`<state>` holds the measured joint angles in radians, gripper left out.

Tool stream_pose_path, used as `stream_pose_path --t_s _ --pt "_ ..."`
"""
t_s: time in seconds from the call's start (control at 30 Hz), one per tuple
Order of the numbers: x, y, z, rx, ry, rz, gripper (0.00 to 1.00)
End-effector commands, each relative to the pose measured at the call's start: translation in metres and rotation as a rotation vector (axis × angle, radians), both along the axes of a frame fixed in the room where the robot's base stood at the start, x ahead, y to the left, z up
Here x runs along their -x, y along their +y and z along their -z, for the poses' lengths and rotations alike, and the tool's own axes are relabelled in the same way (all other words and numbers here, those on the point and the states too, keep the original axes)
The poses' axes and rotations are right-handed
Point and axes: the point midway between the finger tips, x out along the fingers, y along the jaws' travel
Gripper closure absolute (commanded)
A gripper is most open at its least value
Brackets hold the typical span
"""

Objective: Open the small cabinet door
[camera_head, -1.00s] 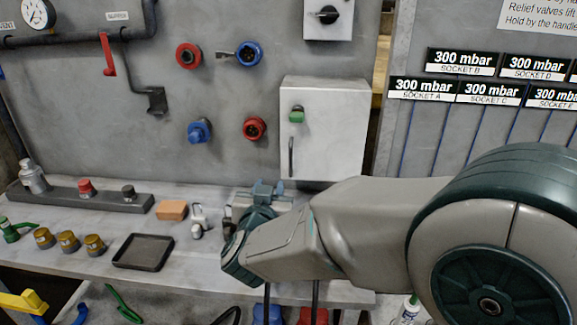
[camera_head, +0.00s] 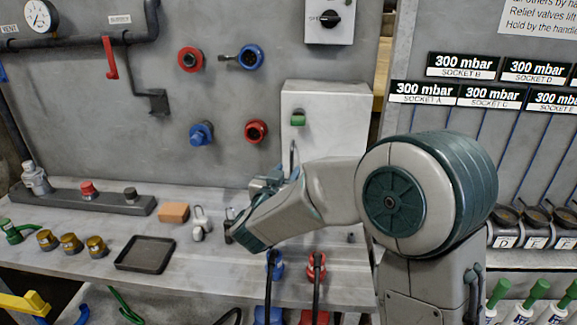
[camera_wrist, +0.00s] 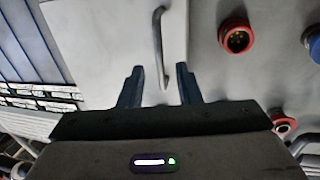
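The small cabinet (camera_head: 335,110) is a light grey box on the grey wall panel, and its door is closed. A green knob (camera_head: 298,118) sits at the door's upper left, with a thin vertical handle (camera_head: 292,158) below it. The handle also shows in the wrist view (camera_wrist: 162,48), running down between the fingers. My gripper (camera_wrist: 158,88) is open with two dark fingers, one on each side of the handle's lower end. I cannot tell whether either finger touches it. In the head view my forearm hides the cabinet's lower part.
Red and blue sockets (camera_head: 256,131) stick out of the wall left of the cabinet. On the shelf below are a black tray (camera_head: 145,254), an orange block (camera_head: 173,212) and a white clamp-like item (camera_head: 201,223). Hoses hang at the shelf's front edge.

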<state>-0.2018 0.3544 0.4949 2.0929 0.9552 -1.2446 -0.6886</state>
Motion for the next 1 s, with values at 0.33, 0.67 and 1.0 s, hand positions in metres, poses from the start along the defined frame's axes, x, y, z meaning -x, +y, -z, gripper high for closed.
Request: stream_pose_path --t_s 0.33,0.67,1.0 --pt "-0.025 -0.006 0.000 0.000 -0.001 -0.001 0.69" --pt "-0.025 -0.006 0.000 0.000 -0.001 -0.001 1.00" --pt "-0.023 -0.009 0.000 -0.001 -0.002 -0.006 1.00"
